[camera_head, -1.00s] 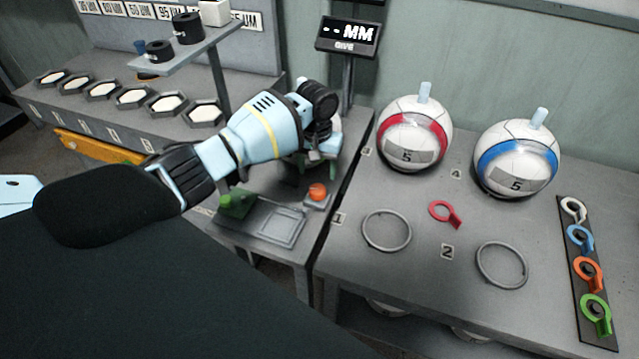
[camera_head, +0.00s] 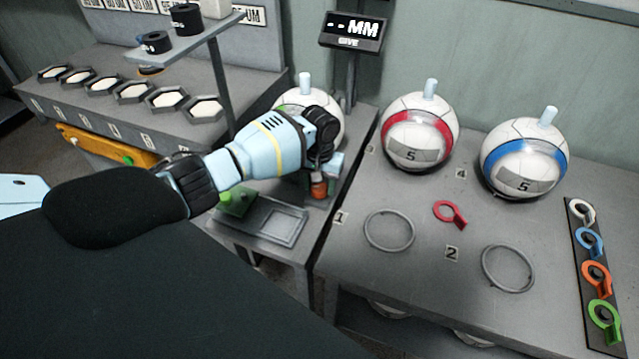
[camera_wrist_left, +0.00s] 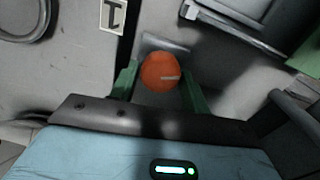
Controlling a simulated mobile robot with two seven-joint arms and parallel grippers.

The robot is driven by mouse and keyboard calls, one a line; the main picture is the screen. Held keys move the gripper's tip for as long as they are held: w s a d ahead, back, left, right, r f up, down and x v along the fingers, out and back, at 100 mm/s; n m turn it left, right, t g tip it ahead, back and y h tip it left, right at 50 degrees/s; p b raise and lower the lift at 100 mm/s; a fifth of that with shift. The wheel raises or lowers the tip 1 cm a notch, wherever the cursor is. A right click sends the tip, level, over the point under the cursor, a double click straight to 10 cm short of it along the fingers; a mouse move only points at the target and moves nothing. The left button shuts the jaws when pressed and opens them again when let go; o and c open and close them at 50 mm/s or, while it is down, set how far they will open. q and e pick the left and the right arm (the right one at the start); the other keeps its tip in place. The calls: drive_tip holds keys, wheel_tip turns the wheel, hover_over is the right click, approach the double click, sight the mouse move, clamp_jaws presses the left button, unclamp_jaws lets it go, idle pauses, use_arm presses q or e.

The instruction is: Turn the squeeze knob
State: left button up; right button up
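The squeeze knob, a round orange knob with a pale mark (camera_wrist_left: 160,72), sits on a small base at the left table's right edge. In the head view the orange knob (camera_head: 318,189) shows just below my left gripper (camera_head: 317,180). In the left wrist view the two green fingers of my left gripper (camera_wrist_left: 160,90) stand on either side of the knob. They are apart, with narrow gaps beside it, so the gripper looks open. Whether they reach down around the knob or stay just above it is hard to tell. My right gripper is not in view.
A ball (camera_head: 300,95) stands behind my left arm. A green block (camera_head: 238,201) and grey plate (camera_head: 273,224) lie left of the knob. The display (camera_head: 353,33) reads "--MM GIVE". The right table holds a red-banded ball (camera_head: 419,130), a blue-banded ball (camera_head: 524,157) and rings.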

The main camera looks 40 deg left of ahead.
use_arm(q)
drive_tip(key=c, duration=0.5)
drive_tip(key=shift+c, duration=0.3)
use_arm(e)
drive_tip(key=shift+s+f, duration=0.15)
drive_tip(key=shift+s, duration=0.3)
use_arm(q)
drive_tip(key=shift+m, duration=0.4)
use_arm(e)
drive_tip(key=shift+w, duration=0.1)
use_arm(q)
drive_tip(key=shift+r+m+p, duration=0.1)
drive_tip(key=shift+m+p, duration=0.3)
drive_tip(key=shift+m, duration=1.6)
drive_tip(key=m, duration=0.4)
drive_tip(key=shift+d+m+p, duration=0.1)
drive_tip(key=shift+m+p, duration=0.2)
drive_tip(key=shift+p, duration=0.05)
drive_tip(key=shift+m, duration=0.7)
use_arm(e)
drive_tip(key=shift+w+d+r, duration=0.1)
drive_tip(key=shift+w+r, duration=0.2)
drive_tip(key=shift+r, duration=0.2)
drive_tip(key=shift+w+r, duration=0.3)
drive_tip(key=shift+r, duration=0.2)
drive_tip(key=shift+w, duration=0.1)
